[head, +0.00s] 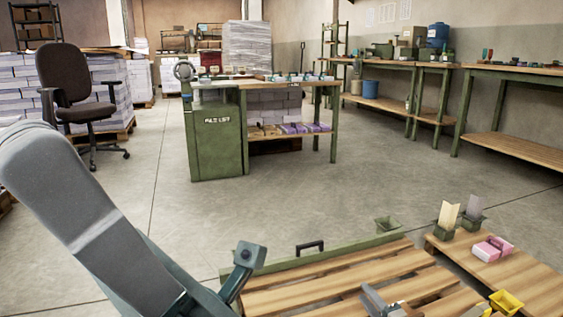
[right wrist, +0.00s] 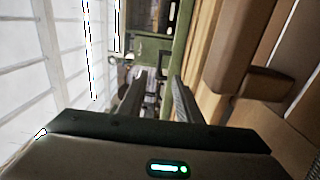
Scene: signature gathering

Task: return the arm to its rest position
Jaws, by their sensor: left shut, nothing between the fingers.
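My left arm (head: 85,220), a large grey link, comes in from the left and runs down past the bottom edge. My left gripper (head: 380,302) appears as a small grey shape at the bottom edge, low over the slatted wooden bench (head: 330,283); it is shut and empty, and most of it is cut off. In the right wrist view my right gripper (right wrist: 157,100) has its two dark fingers apart, with nothing seen held between them. Blurred green and grey parts show beyond the fingers.
A side board (head: 525,280) holds pink blocks (head: 490,249), cards in green holders (head: 447,216) and a yellow tray (head: 505,302). A black handle (head: 310,246) stands at the bench's far edge. Clear floor (head: 270,205) lies beyond, before a green worktable (head: 217,135) and an office chair (head: 70,85).

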